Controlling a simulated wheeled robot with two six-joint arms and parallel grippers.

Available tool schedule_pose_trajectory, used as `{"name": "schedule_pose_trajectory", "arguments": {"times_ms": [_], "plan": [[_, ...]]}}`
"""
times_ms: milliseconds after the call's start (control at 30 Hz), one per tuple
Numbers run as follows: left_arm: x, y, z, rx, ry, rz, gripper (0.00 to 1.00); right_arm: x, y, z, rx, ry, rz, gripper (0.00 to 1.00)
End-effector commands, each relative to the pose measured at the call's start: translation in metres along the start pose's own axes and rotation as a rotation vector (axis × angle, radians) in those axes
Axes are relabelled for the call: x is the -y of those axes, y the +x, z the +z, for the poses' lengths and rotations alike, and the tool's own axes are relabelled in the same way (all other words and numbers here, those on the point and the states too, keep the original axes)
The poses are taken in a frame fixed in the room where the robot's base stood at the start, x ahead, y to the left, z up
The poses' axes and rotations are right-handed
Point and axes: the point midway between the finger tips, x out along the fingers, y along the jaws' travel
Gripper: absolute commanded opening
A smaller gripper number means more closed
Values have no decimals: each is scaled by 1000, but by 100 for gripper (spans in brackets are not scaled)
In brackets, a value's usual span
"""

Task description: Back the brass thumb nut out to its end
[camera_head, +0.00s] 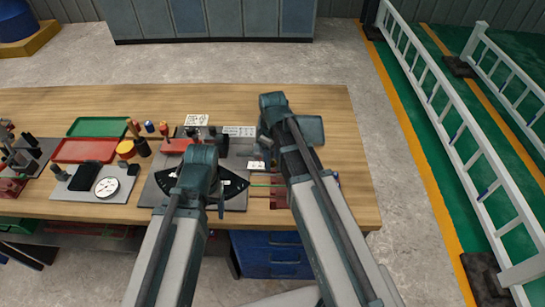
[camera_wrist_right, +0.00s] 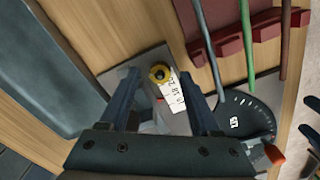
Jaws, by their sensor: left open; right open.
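The brass thumb nut (camera_wrist_right: 159,73) shows in the right wrist view as a small yellow ring with a dark centre, beside a white numbered scale (camera_wrist_right: 174,91). My right gripper (camera_wrist_right: 160,82) is open, with one finger on each side of the nut and a gap between. Whether the fingertips are level with the nut or above it, I cannot tell. In the head view I cannot make out the nut near my right arm. My left gripper (camera_head: 221,207) is open, low over the front of the fixture plate, partly hidden by its own arm.
A black dial (camera_head: 234,184) stands between my arms; it shows in the wrist view (camera_wrist_right: 246,112). Red (camera_head: 84,150) and green trays, a gauge (camera_head: 107,187) and tools crowd the left. The table's right end (camera_head: 355,190) is bare.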

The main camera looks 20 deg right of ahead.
Motion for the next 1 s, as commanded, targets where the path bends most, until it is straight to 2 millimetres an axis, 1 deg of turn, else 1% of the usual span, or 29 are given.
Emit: {"name": "schedule_pose_trajectory", "arguments": {"times_ms": [33,267,700,833,1000], "plan": [[1,-8,0,0,0,0,69,0,-8,0,0,0,0,64],[4,-39,2,0,0,0,69,0,-39,0,0,0,0,64],[10,-105,6,0,2,0,69,0,-106,0,0,0,0,64],[12,-121,7,0,2,0,69,0,-122,0,0,0,0,64],[12,-130,8,0,2,0,69,0,-131,0,0,0,0,64]]}}
